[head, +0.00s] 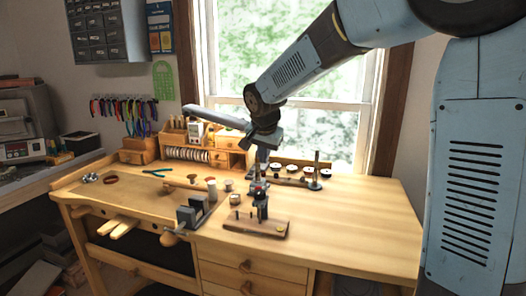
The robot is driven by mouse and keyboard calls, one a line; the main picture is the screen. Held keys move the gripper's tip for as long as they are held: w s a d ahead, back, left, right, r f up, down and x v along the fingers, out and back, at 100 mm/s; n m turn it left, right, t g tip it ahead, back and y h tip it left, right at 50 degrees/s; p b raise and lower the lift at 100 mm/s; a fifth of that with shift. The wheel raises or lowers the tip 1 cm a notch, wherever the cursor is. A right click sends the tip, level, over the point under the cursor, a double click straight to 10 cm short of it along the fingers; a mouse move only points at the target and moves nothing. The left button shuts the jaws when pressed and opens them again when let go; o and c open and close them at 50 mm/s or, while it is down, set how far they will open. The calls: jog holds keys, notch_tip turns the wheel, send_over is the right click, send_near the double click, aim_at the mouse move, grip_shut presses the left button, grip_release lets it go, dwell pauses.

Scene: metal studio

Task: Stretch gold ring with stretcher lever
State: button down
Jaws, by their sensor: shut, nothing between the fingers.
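The ring stretcher (262,206) stands upright on a wooden base (246,224) near the bench's front edge. It has a dark post with a small red part near its top. A small gold-coloured spot (280,229) shows at the right of the base; I cannot tell if it is the gold ring. My gripper (262,167) points down just above the stretcher, shut and empty. A long grey bar (215,117) sticks out left beside my wrist; I cannot tell whether it is the stretcher's lever.
A grey vise-like block (192,213) stands left of the stretcher. A wooden organiser (200,148) and a dark stand with round pieces (297,174) are behind. A mallet (195,184) and pliers (157,172) lie at the left. The bench's right side (365,217) is clear.

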jog(key=f, duration=0.2)
jog(key=w+f, duration=0.1)
jog(key=f, duration=0.2)
jog(key=a+f, duration=0.1)
jog(key=f, duration=0.1)
jog(key=shift+w+f, duration=0.2)
jog(key=shift+s+a+f, duration=0.1)
jog(key=shift+f, duration=0.4)
jog(key=shift+s+a+f, duration=0.15)
jog(key=shift+s+f, duration=0.35)
jog(key=shift+f, duration=0.3)
